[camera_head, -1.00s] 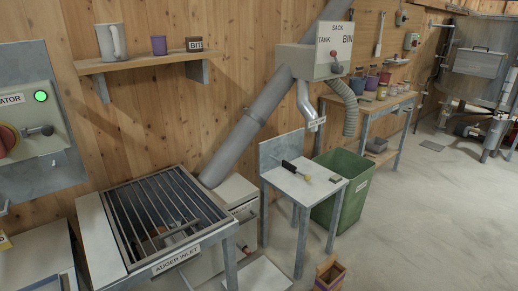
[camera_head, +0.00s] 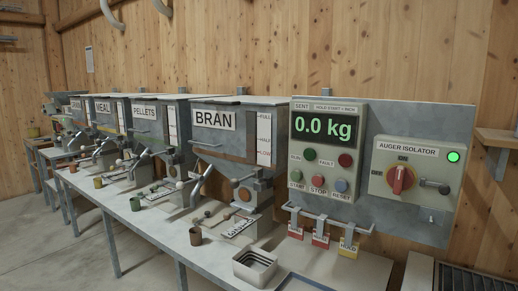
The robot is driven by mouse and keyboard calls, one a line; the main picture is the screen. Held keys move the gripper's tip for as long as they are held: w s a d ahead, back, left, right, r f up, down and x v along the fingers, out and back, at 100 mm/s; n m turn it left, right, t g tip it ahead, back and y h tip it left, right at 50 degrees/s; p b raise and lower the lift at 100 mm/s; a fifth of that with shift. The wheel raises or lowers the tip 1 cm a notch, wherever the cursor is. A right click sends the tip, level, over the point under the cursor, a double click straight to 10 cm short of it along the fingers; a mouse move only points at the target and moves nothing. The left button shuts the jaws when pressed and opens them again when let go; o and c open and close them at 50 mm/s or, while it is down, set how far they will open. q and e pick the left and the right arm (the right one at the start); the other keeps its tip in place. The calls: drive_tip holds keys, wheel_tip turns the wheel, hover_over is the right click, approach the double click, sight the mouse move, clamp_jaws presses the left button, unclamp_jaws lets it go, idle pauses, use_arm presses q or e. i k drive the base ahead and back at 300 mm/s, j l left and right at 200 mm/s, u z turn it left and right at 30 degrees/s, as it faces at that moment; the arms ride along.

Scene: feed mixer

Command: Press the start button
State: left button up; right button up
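The control panel (camera_head: 327,155) hangs on the plank wall right of centre, with a display (camera_head: 323,128) reading 0.0 kg. The green start button (camera_head: 296,175) is at its lower left, above a label that appears to read START. The red stop button (camera_head: 318,181) is beside it, then the blue reset button (camera_head: 341,186). Above them are a green lamp (camera_head: 312,155) and a red lamp (camera_head: 345,160). Neither of my grippers is in view, so nothing is seen touching the panel.
The auger isolator (camera_head: 402,180) with a red rotary handle and lit green lamp (camera_head: 453,157) is to the right. A rail with tags (camera_head: 321,241) hangs below the panel. A metal tray (camera_head: 255,267) and labelled hoppers (camera_head: 225,140) stand on the bench to the left.

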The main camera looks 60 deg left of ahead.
sight(296, 176)
drive_tip(key=u, duration=1.6)
